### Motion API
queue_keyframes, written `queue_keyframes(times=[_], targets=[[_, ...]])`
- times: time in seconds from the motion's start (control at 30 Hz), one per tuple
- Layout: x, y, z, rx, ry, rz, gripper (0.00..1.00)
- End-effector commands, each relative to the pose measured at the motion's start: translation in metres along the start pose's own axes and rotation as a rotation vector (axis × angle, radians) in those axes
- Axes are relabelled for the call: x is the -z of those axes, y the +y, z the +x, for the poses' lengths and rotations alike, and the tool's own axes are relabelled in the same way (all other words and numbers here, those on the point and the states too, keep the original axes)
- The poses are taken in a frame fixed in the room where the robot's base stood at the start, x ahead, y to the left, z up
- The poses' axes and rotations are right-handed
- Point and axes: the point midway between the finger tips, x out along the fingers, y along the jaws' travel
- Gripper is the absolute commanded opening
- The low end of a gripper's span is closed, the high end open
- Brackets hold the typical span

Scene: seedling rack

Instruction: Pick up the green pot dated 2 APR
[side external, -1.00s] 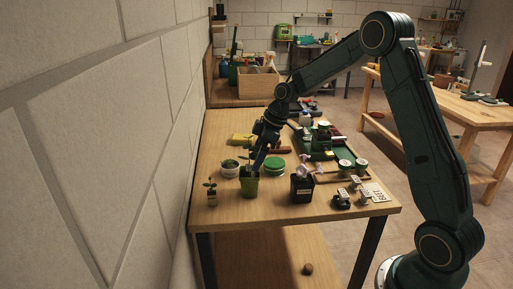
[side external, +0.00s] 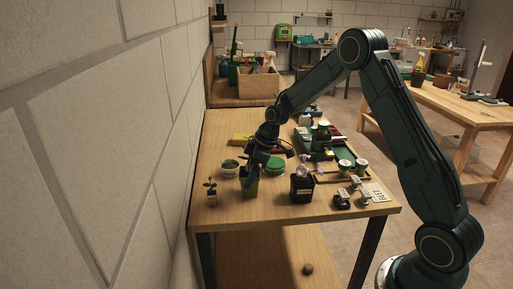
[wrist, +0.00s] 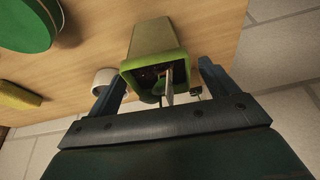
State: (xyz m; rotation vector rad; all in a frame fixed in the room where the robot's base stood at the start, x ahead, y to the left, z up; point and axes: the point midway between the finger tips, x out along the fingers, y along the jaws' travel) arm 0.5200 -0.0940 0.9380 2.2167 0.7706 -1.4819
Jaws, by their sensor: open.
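The green pot (side external: 250,188) stands upright near the front edge of the table, and it also shows in the wrist view (wrist: 153,42). A pale tag (wrist: 169,86) and some green leaves show in its mouth. No date can be read in these frames. My gripper (side external: 250,168) is open just above and around the pot's top in the side view. In the wrist view its two fingers (wrist: 163,78) lie on either side of the pot's rim. I cannot tell whether either finger touches the pot.
A white pot (side external: 230,172) and a small seedling pot (side external: 211,198) stand to the left. A green round object (side external: 275,170) is behind right, and a black pot (side external: 302,190) is to the right. A green tray (side external: 320,155) with pots lies farther right.

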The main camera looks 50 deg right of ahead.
Motion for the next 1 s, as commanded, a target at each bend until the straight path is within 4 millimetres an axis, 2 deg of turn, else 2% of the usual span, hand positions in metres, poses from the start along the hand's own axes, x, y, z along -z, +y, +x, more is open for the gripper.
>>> queue_keyframes(times=[0.57, 0.83, 1.0], targets=[[0.0003, 0.0002, 0.0041, -0.001, 0.0, 0.0, 0.85], [0.0003, 0.0002, 0.0041, -0.001, 0.0, 0.0, 0.34], [0.0006, 0.0003, 0.0038, -0.002, 0.001, 0.0, 0.33]])
